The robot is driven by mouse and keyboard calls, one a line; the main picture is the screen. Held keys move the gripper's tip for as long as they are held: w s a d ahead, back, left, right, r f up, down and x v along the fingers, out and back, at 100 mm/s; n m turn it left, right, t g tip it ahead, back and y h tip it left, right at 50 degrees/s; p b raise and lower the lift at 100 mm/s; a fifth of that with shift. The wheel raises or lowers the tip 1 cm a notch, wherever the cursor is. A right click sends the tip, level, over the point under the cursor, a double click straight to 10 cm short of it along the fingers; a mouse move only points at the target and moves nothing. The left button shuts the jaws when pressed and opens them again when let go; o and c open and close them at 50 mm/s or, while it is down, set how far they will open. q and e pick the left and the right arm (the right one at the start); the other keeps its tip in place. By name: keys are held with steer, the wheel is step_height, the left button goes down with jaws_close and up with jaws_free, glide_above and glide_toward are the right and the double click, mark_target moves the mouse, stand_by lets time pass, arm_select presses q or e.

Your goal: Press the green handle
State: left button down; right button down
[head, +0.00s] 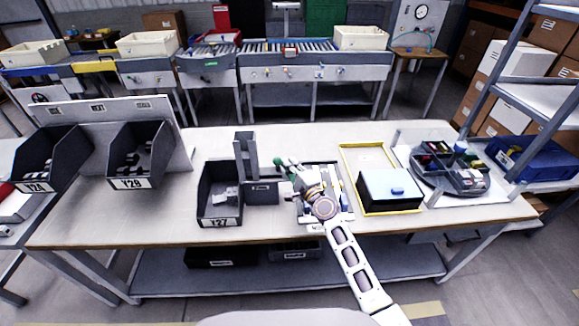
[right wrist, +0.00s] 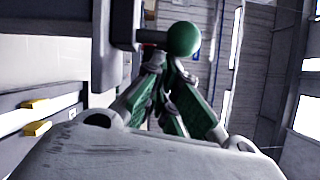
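The green handle is a round green ball knob (right wrist: 184,38) on a short rod, which comes out of a dark grey block (right wrist: 118,45) in the right wrist view. In the head view, a small green spot beside the grey upright holder (head: 245,155) seems to be this knob (head: 279,161). My right gripper (right wrist: 165,66) has its green-padded fingers drawn together, with the tips close to each other just below the knob in the picture. Nothing shows between them. I cannot tell whether the tips touch the knob. In the head view the right gripper (head: 290,172) is small beside the holder. My left gripper is out of view.
A dark bin marked Y27 (head: 219,205) stands left of the holder, with two more bins (head: 139,155) farther left. A black box in a yellow frame (head: 390,190) and a round organizer (head: 450,172) stand to the right. The table front (head: 180,228) is clear.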

steer(key=shift+s+d+f, duration=0.1)
steer(key=shift+s+d, duration=0.2)
steer(key=shift+s, duration=0.05)
steer(key=v, duration=0.9)
steer(key=shift+b, duration=0.35)
steer(key=shift+s, duration=0.15)
stand_by(0.3)
